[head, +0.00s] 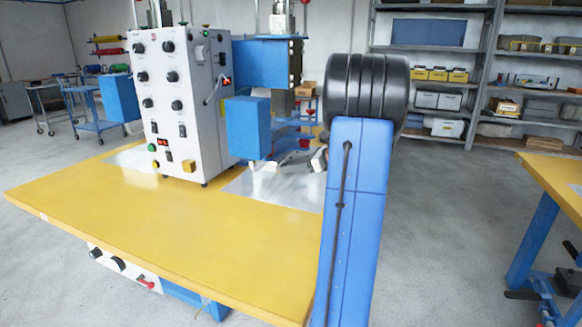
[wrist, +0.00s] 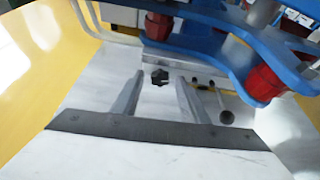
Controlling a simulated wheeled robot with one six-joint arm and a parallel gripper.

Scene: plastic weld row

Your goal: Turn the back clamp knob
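In the head view my gripper (head: 318,160) is mostly hidden behind my blue arm, and the knob cannot be made out.
A black ball-ended lever (wrist: 227,117) is close to the right finger. Red knobs (wrist: 265,83) hang from the blue frame just above. The white control box (head: 180,105) stands on the yellow table (head: 170,225) at left. The table's front half is clear.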

